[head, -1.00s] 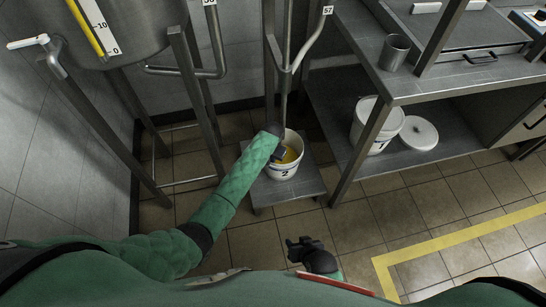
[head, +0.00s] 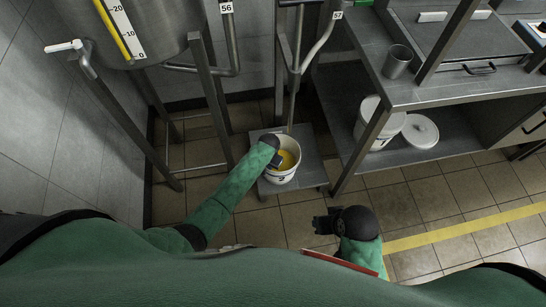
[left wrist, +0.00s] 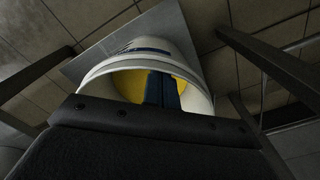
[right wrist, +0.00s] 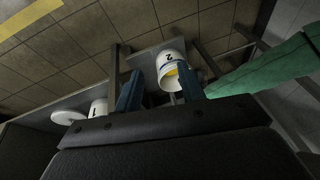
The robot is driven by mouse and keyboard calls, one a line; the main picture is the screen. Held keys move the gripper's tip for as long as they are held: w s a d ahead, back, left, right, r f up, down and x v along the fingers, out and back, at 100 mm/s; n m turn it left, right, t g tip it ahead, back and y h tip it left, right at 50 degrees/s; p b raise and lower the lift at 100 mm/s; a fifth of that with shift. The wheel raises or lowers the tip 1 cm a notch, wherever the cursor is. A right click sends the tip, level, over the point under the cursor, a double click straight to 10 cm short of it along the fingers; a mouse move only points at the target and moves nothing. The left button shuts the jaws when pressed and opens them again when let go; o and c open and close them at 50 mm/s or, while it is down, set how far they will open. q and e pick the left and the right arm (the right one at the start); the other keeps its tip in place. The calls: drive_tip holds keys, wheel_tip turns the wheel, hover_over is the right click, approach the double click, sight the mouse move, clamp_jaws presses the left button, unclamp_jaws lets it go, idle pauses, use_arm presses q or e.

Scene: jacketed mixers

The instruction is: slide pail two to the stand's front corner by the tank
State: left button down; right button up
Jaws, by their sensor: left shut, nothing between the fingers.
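Pail two (head: 283,170) is a white pail with yellow contents, upright on the low grey stand (head: 310,172). It sits toward the stand's front left, the side nearer the tank (head: 160,22). My left gripper (head: 274,158) is shut, with its fingers reaching into the pail's mouth. In the left wrist view the closed fingers (left wrist: 163,90) show inside the pail's rim against the yellow; I cannot tell whether they touch the wall. My right gripper (head: 322,224) is open and empty, in front of the stand. Pail two also shows between its fingers, farther off (right wrist: 171,72).
Pail one (head: 369,122) stands on the bench's lower shelf (head: 440,146), with a white lid (head: 420,130) beside it. A steel cup (head: 397,61) is on the bench top. Tank legs (head: 212,90) stand left of the stand. Floor in front is clear.

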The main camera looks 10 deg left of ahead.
use_arm(q)
drive_tip(key=s+p, duration=0.1)
drive_tip(key=s+a, duration=0.1)
drive_tip(key=s, duration=0.1)
drive_tip(key=shift+a+p, duration=0.15)
drive_tip(key=shift+p, duration=0.25)
use_arm(e)
drive_tip(key=shift+g+h, duration=0.4)
drive_tip(key=shift+g, duration=0.1)
drive_tip(key=d+r, duration=0.1)
drive_tip(key=s+d+r, duration=0.1)
drive_tip(key=d+r, duration=0.1)
drive_tip(key=r, duration=0.1)
drive_tip(key=shift+s+d, duration=0.25)
use_arm(q)
drive_tip(key=shift+r, duration=0.1)
use_arm(e)
drive_tip(key=shift+f, duration=0.1)
